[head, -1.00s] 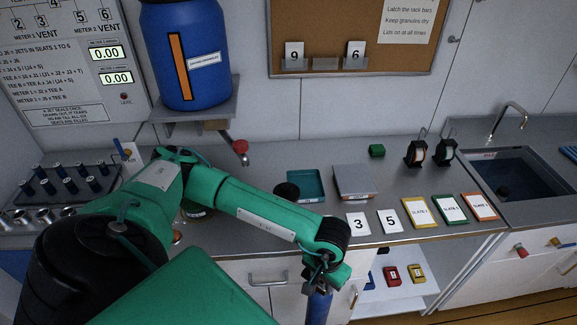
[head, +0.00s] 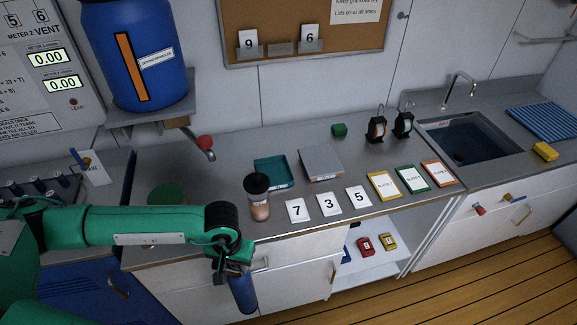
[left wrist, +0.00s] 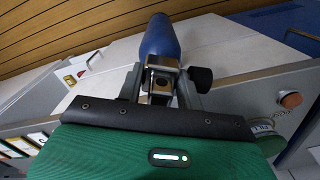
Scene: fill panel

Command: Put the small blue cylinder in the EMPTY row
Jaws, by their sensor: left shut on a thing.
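My left gripper (head: 236,268) is shut on a blue cylinder (head: 243,294). It holds the cylinder hanging down, slightly tilted, in front of the white cabinet fronts and below the counter edge. The left wrist view also shows the blue cylinder (left wrist: 160,38) between the fingers. A rack with several small dark blue cylinders (head: 41,187) stands at the far left, partly cut off and partly behind my arm. I cannot make out a row marked EMPTY. My right gripper is not in view.
The counter holds a lidded jar (head: 258,200), a teal tray (head: 273,172), a grey scale (head: 322,162), number cards (head: 328,204) and coloured slates (head: 383,186). A blue drum (head: 135,55) stands on a shelf above a red-handled tap (head: 204,143). A sink (head: 468,142) is at right.

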